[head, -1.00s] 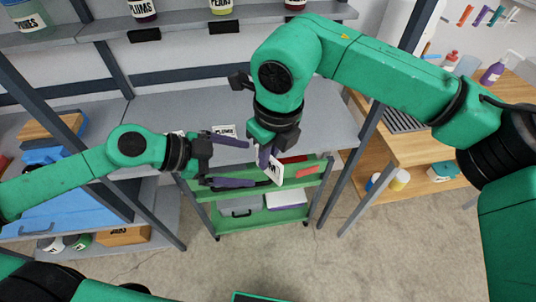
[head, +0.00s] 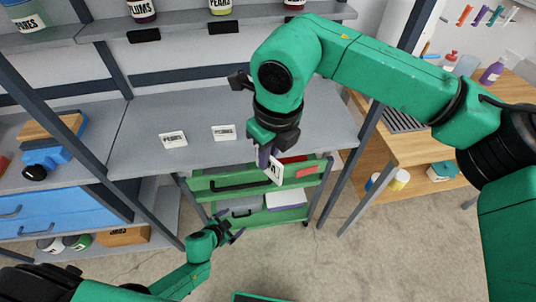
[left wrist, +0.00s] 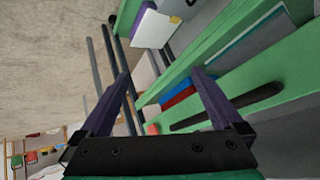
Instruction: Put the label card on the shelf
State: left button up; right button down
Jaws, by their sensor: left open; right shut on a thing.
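My right gripper (head: 266,156) is shut on a white label card (head: 277,173) with dark lettering. It holds the card tilted, in front of the grey shelf's (head: 265,108) front edge and above a green cart. Two more label cards lie on the grey shelf: one at left (head: 173,138) and one at right (head: 223,132). Their print is too small to read surely. My left gripper (head: 232,226) is low, in front of the green cart. The left wrist view shows its two purple fingers (left wrist: 160,82) spread apart, with nothing held between them.
The upper shelf (head: 190,25) carries several jars, including plums (head: 142,10), with black holders (head: 144,36) on its edge. The green cart (head: 270,215) stands below the grey shelf. Blue drawers (head: 60,205) are at left, a wooden bench (head: 410,150) at right. Dark posts flank the shelf.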

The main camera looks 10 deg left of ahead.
pick_arm(q)
jog(key=s+a+f+n+g+y, duration=0.2)
jog(key=s+a+f, duration=0.4)
jog(key=f, duration=0.1)
jog(key=s+f+n+g, duration=0.1)
jog(key=s+f, duration=0.2)
jog(key=s, duration=0.4)
jog(key=s+a+f+n+g, duration=0.1)
jog(key=s+f+g, duration=0.1)
jog(key=s, duration=0.6)
jog(key=s+f+n+g, duration=0.1)
jog(key=s+f+g, duration=0.1)
jog(key=s+f, duration=0.3)
jog(key=shift+s+a+n, duration=0.15)
jog(key=shift+s+n, duration=0.25)
jog(key=shift+s, duration=0.75)
